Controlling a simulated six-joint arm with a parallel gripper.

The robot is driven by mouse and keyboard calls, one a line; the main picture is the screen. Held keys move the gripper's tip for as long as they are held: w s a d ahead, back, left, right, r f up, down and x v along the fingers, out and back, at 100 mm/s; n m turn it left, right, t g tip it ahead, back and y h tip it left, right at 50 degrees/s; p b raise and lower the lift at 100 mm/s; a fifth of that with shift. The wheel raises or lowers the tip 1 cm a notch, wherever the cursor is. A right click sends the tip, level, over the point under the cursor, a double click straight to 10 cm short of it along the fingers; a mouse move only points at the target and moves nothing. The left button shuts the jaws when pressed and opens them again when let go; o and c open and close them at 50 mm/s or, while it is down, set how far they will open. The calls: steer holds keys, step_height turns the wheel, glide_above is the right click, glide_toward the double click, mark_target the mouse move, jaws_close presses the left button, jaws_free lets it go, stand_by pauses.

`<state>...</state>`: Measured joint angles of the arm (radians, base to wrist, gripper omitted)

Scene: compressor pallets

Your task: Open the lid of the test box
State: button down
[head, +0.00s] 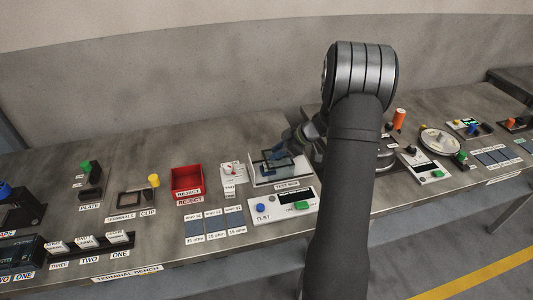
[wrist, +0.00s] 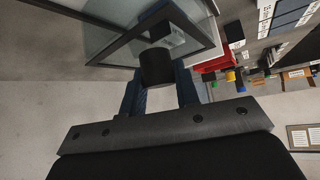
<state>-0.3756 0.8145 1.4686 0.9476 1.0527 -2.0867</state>
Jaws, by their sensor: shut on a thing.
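The test box (head: 283,182) stands on the bench in the middle of the head view, a pale box with a label on its front. Its lid (head: 270,168) is a clear panel in a dark frame; it also shows in the wrist view (wrist: 122,44), at an angle to the box. My gripper (head: 290,148) is at the lid, partly hidden by my arm in the head view. In the wrist view its blue fingers (wrist: 160,88) are shut on the dark round knob (wrist: 156,67) at the lid's edge. How far the lid stands open is hard to tell.
A red reject bin (head: 187,179) and a small white fixture (head: 232,172) stand left of the box. A test panel (head: 283,206) with a blue button and a green one lies in front. Blue slots (head: 213,223) lie at front left. The wall is behind.

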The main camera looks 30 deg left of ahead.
steer(key=w+d, duration=0.4)
steer(key=c, duration=1.1)
jaws_free()
steer(key=v, duration=1.7)
steer(key=shift+r, duration=0.2)
